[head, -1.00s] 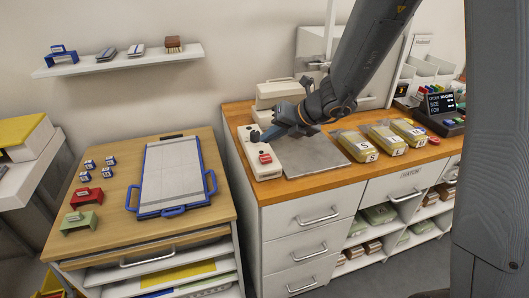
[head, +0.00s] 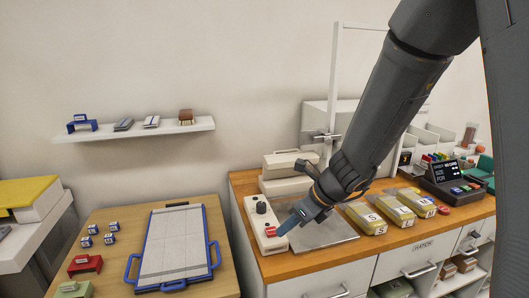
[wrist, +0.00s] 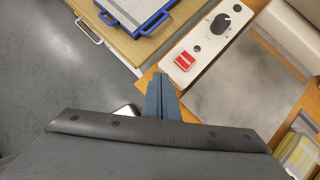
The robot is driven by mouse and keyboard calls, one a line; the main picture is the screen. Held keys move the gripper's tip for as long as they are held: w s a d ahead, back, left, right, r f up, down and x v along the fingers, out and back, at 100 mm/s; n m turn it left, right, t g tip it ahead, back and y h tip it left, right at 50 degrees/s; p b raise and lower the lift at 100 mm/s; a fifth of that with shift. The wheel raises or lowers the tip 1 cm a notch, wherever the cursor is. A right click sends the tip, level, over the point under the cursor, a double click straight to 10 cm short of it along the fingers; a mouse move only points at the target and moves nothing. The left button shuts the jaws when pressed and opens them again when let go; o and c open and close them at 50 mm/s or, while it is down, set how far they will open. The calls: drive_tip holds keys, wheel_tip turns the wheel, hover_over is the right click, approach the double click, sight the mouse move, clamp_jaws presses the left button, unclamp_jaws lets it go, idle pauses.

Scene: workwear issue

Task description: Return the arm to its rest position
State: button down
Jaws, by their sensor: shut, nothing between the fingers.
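My arm comes in from the upper right in the head view and reaches down over the wooden counter (head: 330,258). My gripper (head: 283,232) hangs at the front of a white control box (head: 253,213) that has a black knob and a red switch (head: 270,230). In the wrist view my gripper (wrist: 157,80) shows its blue fingers together, with nothing between them. Its tips point toward the edge of the control box, close to the red switch (wrist: 185,62). I cannot tell whether they touch the box.
A grey plate (head: 320,236) and yellow packs (head: 365,218) lie right of my gripper. A white machine (head: 283,160) stands behind. On the left, a lower wooden table (head: 112,262) holds a blue-framed board (head: 180,283) and small blocks. A wall shelf (head: 150,132) is above it.

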drive_tip(key=s+d+f+n+g+h+b, duration=0.1)
drive_tip(key=s+d+n, duration=0.5)
drive_tip(key=n, duration=0.6)
drive_tip(key=s+d+f+n+g+h+b, duration=0.1)
drive_tip(key=s+d+n+h, duration=0.4)
drive_tip(key=n, duration=0.8)
drive_tip(key=shift+s+d+f+n+b, duration=0.3)
drive_tip(key=shift+s+d+f+b, duration=0.25)
drive_tip(key=shift+s+d+f, duration=0.95)
drive_tip(key=shift+s+a+r, duration=0.2)
drive_tip(key=shift+s+r, duration=0.05)
drive_tip(key=shift+r, duration=0.05)
